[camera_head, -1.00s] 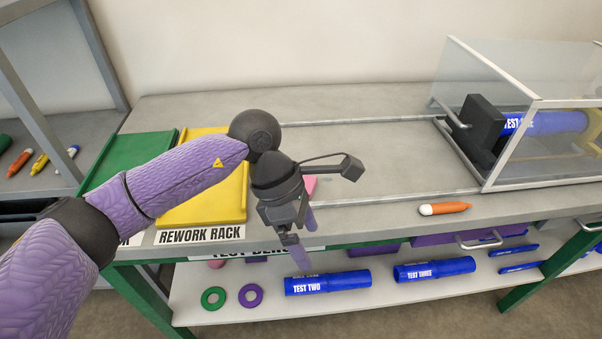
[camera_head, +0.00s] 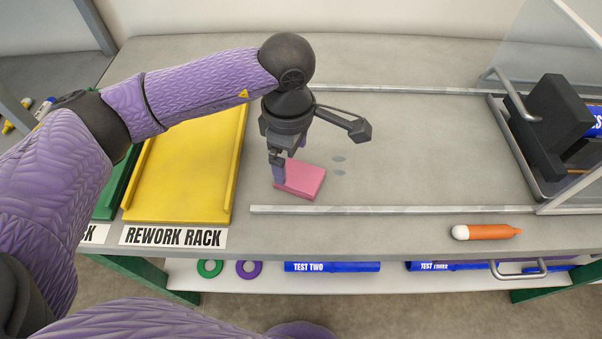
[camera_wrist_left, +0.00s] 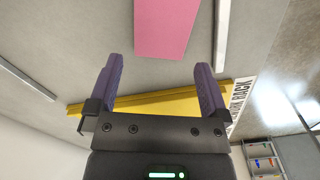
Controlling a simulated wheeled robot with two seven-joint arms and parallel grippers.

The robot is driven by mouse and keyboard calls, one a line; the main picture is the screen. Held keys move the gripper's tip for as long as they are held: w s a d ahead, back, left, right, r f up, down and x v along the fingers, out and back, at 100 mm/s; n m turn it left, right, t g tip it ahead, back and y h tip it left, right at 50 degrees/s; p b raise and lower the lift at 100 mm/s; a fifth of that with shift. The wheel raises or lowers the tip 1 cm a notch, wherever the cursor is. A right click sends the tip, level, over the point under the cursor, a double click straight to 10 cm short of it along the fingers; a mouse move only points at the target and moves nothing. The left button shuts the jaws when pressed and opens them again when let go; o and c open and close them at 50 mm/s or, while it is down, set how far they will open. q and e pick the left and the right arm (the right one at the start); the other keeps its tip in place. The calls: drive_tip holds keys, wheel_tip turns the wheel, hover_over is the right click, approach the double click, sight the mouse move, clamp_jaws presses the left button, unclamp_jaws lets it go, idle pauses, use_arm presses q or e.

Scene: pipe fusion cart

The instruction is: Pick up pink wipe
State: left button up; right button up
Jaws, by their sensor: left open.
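The pink wipe (camera_head: 302,179) lies flat on the grey bench top, just right of the yellow rack. My left gripper (camera_head: 284,176) is at the wipe's left side in the head view, pointing down; whether it touches the wipe I cannot tell. In the left wrist view the wipe (camera_wrist_left: 166,25) shows beyond the two open purple fingers (camera_wrist_left: 160,80), with nothing between them. My right gripper is not in view.
The yellow tray (camera_head: 185,180) marked REWORK RACK stands to the left. An orange marker (camera_head: 487,232) lies near the front edge at right. A metal rail (camera_head: 390,209) runs in front of the wipe. A black clamp block (camera_head: 553,125) stands at the right.

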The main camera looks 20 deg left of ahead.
sight(290, 172)
use_arm(q)
wheel_tip(290, 172, down, 4)
drive_tip(key=shift+s+a+r+b, duration=0.1)
drive_tip(key=shift+s+a+b, duration=0.05)
drive_tip(key=shift+b, duration=0.3)
drive_tip(key=c, duration=1)
wheel_tip(290, 172, up, 10)
drive_tip(key=shift+f+p, duration=0.1)
drive_tip(key=shift+p, duration=1.15)
drive_tip(key=shift+c, duration=0.2)
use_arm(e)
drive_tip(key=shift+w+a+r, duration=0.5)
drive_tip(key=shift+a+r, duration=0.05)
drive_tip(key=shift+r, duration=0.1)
